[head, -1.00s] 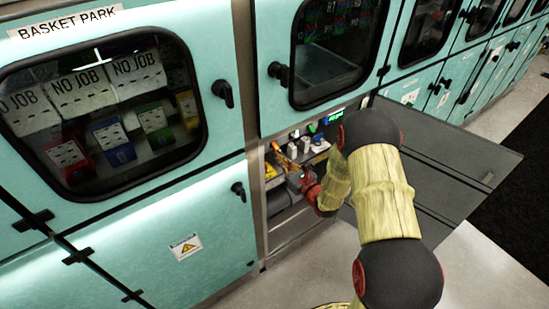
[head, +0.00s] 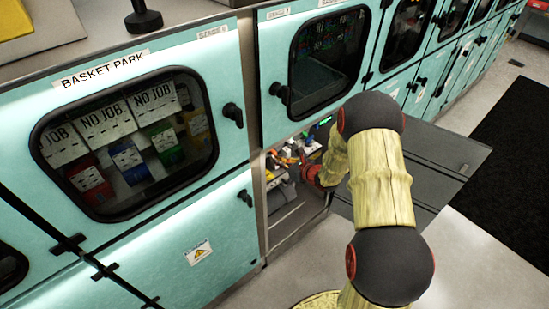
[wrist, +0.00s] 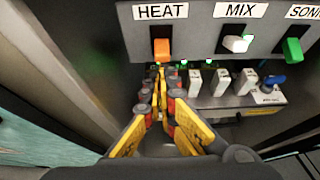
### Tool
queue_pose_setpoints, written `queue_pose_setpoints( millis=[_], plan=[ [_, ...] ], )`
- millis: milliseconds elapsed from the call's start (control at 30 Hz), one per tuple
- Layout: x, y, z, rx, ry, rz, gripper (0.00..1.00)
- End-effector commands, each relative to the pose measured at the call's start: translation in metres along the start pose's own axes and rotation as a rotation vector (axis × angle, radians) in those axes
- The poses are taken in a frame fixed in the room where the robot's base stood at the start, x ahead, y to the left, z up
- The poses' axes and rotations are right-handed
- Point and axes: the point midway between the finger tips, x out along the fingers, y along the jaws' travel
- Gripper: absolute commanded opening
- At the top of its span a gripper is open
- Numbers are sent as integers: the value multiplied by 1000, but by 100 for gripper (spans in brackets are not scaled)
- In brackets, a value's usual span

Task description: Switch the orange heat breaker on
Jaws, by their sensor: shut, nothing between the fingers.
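The orange heat breaker (wrist: 161,49) sits on a grey panel under the HEAT label (wrist: 161,12) in the wrist view.
Below stand several white breakers and a blue knob (wrist: 267,83). A compartment wall is close on the left. The grey door (head: 440,165) lies open.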

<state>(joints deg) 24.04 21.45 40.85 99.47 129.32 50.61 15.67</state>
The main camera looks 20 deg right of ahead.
Motion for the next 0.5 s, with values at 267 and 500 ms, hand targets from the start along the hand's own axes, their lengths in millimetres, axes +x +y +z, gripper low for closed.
queue_pose_setpoints(
  millis=[267,500],
  plan=[
    [-4,1,5,1,121,1,0],
    [-5,0,7,0,119,0,0]
  ],
)
